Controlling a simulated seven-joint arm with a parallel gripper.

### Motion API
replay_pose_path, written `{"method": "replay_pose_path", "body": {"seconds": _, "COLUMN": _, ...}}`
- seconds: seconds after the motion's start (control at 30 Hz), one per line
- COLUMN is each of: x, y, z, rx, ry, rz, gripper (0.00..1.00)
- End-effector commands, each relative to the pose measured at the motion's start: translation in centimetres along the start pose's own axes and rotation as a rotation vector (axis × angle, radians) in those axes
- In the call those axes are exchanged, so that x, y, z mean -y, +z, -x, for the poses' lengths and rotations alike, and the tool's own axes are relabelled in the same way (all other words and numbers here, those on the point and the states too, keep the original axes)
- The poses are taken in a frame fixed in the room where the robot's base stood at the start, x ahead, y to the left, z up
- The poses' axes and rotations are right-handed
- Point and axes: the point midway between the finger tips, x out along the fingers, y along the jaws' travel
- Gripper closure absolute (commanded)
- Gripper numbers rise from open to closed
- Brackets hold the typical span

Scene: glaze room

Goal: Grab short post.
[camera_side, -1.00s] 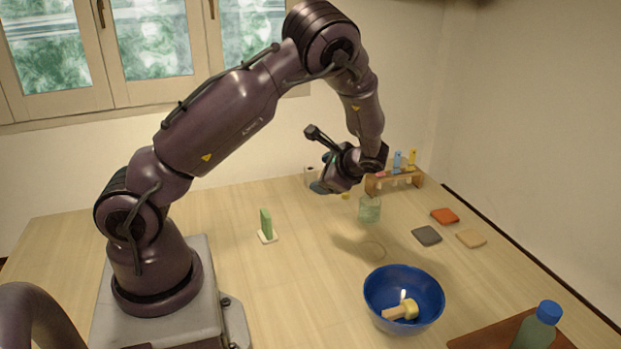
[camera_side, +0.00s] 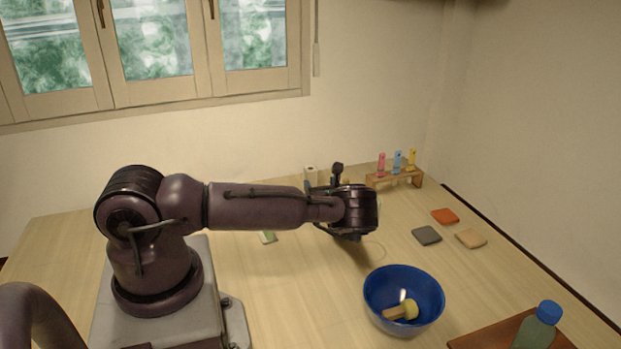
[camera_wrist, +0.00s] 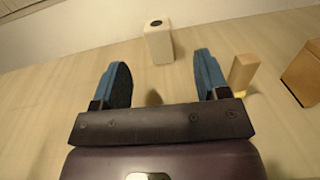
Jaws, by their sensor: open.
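My gripper shows in the wrist view (camera_wrist: 160,75) with two blue fingers apart and nothing held between them. It points along the table toward the back wall. A short wooden post (camera_wrist: 242,72) with a yellow end stands just outside the right finger. A white block with a dark hole (camera_wrist: 158,42) stands upright beyond the gap between the fingers. It also shows at the back in the side view (camera_side: 310,174). I cannot tell for sure which is the short post.
A wooden rack (camera_side: 395,178) with pink, blue and yellow pieces stands at the back right. A blue bowl (camera_side: 375,297) holds a wooden-handled yellow tool (camera_side: 403,310). Grey (camera_side: 426,235), orange (camera_side: 445,216) and tan (camera_side: 471,239) tiles lie right. A bottle (camera_side: 539,327) stands front right.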

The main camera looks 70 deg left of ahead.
Motion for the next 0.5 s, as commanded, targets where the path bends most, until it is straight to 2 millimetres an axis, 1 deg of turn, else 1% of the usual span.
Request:
{"method": "replay_pose_path", "body": {"seconds": 0.03, "x": -0.1, "y": 0.0, "z": -1.0, "rx": 0.000, "ry": 0.002, "rz": 0.000, "gripper": 0.32}}
{"method": "replay_pose_path", "body": {"seconds": 0.1, "x": -0.1, "y": -0.1, "z": -2.0, "rx": -0.001, "ry": 0.002, "rz": 0.001, "gripper": 0.32}}
{"method": "replay_pose_path", "body": {"seconds": 0.33, "x": -0.2, "y": 0.0, "z": -3.6, "rx": 0.000, "ry": 0.002, "rz": 0.001, "gripper": 0.32}}
{"method": "replay_pose_path", "body": {"seconds": 0.5, "x": -0.6, "y": 0.0, "z": -6.2, "rx": -0.001, "ry": 0.003, "rz": 0.000, "gripper": 0.32}}
